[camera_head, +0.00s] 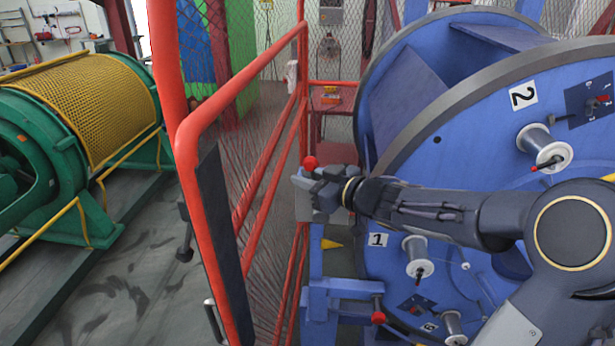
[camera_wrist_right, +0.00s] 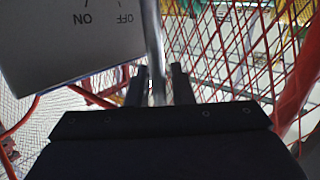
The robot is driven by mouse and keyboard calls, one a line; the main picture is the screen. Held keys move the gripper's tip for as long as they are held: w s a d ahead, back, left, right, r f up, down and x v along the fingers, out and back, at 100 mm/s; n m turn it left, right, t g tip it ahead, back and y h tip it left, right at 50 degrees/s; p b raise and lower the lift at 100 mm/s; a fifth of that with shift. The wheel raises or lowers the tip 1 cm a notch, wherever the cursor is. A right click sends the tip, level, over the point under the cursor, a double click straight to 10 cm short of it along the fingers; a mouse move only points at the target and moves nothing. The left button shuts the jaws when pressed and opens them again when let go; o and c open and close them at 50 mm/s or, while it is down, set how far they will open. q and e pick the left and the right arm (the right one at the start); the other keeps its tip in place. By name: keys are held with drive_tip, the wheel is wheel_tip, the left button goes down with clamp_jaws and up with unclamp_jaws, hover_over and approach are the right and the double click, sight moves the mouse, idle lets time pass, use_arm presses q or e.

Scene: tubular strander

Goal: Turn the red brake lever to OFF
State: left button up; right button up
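The brake lever shows its red ball knob (camera_head: 310,163) in the head view, just above my right gripper (camera_head: 318,184). In the right wrist view its metal rod (camera_wrist_right: 152,40) runs down between the two fingers of my right gripper (camera_wrist_right: 160,84). The fingers stand apart, with a gap beside the rod on the right; whether the left finger touches it I cannot tell. A grey box (camera_wrist_right: 65,35) beside the rod carries ON and OFF, upside down in this view, with OFF nearer the rod. My left gripper is not in view.
A red railing with wire mesh (camera_head: 240,85) stands left of my right gripper. The large blue strander drum (camera_head: 400,130) with spools is close on the right. Another red knob (camera_head: 378,317) is lower down. A green machine with a yellow mesh cover (camera_head: 90,105) stands left.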

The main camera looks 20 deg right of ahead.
drive_tip(key=shift+o, duration=1)
drive_tip(key=v, duration=0.8)
drive_tip(key=shift+w, duration=0.1)
drive_tip(key=shift+c, duration=0.3)
